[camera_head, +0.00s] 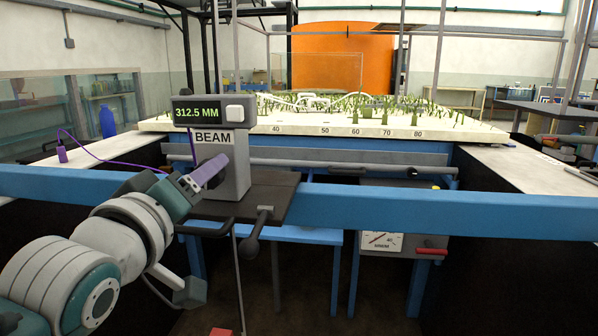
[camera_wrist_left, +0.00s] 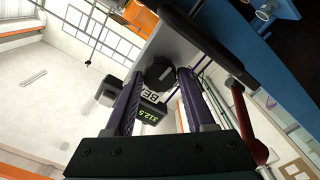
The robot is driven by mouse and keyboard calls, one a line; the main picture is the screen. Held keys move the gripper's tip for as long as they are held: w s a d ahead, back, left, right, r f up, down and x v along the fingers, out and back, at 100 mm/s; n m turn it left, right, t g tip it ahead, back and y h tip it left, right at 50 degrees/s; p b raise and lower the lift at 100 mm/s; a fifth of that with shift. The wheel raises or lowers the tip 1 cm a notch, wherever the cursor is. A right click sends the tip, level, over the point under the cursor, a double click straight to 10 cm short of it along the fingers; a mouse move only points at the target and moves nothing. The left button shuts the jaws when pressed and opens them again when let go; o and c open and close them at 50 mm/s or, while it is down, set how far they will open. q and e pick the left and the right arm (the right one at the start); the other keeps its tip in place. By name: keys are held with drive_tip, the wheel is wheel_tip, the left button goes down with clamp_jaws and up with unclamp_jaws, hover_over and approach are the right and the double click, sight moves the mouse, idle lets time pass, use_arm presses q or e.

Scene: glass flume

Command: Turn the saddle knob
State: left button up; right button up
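The saddle is a grey upright block (camera_head: 237,168) on a dark plate across the blue beam. It carries a "BEAM" label and a display (camera_head: 212,112) reading 312.5 MM. In the left wrist view a dark round knob (camera_wrist_left: 158,72) shows on the saddle, between the tips of my purple fingers. My left gripper (camera_head: 217,167) reaches the saddle's left side and hides the knob in the head view. In the left wrist view the gripper (camera_wrist_left: 160,76) is open, with a finger on each side of the knob; I cannot tell whether they touch it. My right gripper is not in view.
The blue beam (camera_head: 430,208) crosses the whole width. A dark lever (camera_head: 255,236) hangs below the saddle plate. A purple cable (camera_head: 110,150) runs from the left ledge towards the saddle. Behind is a pale bed (camera_head: 330,125) with green stems. A red handle (camera_head: 431,251) sits lower right.

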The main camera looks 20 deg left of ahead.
use_arm(q)
clamp_jaws()
drive_tip(key=shift+r+m+p, duration=0.1)
drive_tip(key=shift+m+p, duration=0.2)
drive_tip(key=shift+p, duration=0.2)
drive_tip(key=shift+o, duration=2.1)
unclamp_jaws()
drive_tip(key=v, duration=1)
